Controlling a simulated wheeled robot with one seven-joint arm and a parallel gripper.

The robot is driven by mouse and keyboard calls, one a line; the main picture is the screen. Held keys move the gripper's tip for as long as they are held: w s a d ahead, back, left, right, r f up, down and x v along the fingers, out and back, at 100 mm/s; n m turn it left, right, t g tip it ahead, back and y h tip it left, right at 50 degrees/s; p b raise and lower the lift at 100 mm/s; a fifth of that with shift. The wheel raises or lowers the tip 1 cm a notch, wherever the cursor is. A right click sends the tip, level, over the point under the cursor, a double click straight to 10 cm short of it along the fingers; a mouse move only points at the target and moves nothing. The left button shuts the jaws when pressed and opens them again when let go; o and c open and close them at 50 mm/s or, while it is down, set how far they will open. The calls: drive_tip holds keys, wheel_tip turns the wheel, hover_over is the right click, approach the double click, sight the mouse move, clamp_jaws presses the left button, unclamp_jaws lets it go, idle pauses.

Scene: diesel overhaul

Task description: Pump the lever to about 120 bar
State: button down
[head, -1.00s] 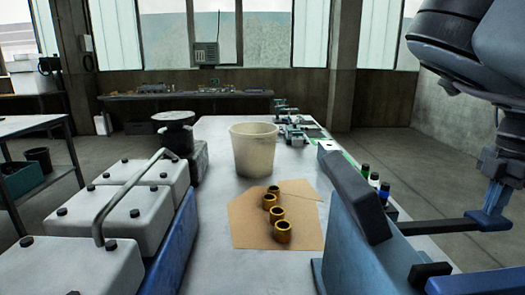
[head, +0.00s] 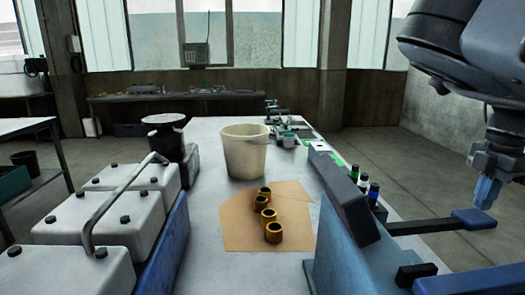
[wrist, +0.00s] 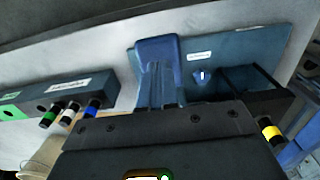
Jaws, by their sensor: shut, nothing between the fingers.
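The pump lever is a dark rod (head: 425,227) ending in a flat blue handle (head: 474,219), reaching right from the blue pump stand (head: 340,250) in the head view. It looks close to level. My gripper (head: 486,196) is shut and empty, pointing down. Its blue fingertips are just above the outer end of the handle, with a small gap seen. In the wrist view my shut fingers (wrist: 158,80) show beyond the dark gripper body. No gauge face or pressure reading can be made out.
Several brass bushings (head: 273,233) lie on brown paper (head: 240,235) on the bench. A cream bucket (head: 245,152) stands behind them. White engine covers (head: 85,228) are at left. Floor right of the bench looks clear.

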drive_tip(key=shift+r+p, duration=1.2)
drive_tip(key=shift+r, duration=0.8)
